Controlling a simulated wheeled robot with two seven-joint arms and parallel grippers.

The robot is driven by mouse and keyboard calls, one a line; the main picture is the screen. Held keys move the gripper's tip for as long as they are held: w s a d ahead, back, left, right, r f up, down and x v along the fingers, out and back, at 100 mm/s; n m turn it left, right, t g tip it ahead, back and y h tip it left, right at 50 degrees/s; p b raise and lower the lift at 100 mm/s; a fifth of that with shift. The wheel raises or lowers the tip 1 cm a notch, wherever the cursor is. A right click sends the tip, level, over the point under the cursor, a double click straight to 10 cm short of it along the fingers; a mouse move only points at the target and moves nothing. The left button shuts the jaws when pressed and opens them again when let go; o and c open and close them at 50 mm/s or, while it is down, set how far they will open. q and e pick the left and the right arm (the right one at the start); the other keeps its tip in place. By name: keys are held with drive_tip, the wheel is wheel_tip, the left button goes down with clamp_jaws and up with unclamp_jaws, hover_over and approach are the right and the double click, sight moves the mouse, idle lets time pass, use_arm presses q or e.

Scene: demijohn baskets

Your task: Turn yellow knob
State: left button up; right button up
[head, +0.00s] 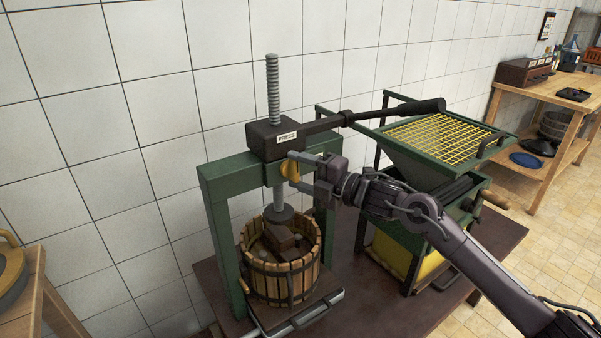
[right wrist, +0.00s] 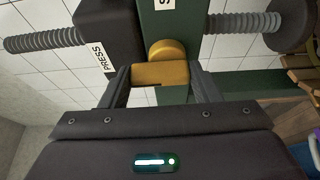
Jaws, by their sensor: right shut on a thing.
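The yellow knob (head: 290,169) is on the front of the green crossbeam of the press, just below the black block labelled PRESS. In the right wrist view the knob (right wrist: 161,74) shows a round base and a flat bar-shaped grip. My right gripper (head: 297,168) reaches it from the right and is shut on it. In the right wrist view its two fingers (right wrist: 160,82) lie on either side of the bar. Part of the knob is hidden by the fingers in the head view. My left gripper is not in view.
The press screw (head: 272,90) rises above the black block, whose long handle (head: 420,107) reaches right. A slatted wooden basket (head: 250,284) stands beneath. A green hopper with a yellow grid (head: 440,136) stands to the right, close to my right arm. A tiled wall is behind.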

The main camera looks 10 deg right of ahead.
drive_tip(key=shift+f, duration=0.1)
drive_tip(key=o, duration=1)
drive_tip(key=b+v, duration=0.2)
drive_tip(key=v, duration=0.5)
drive_tip(key=shift+s+d, duration=0.3)
drive_tip(key=shift+s, duration=0.05)
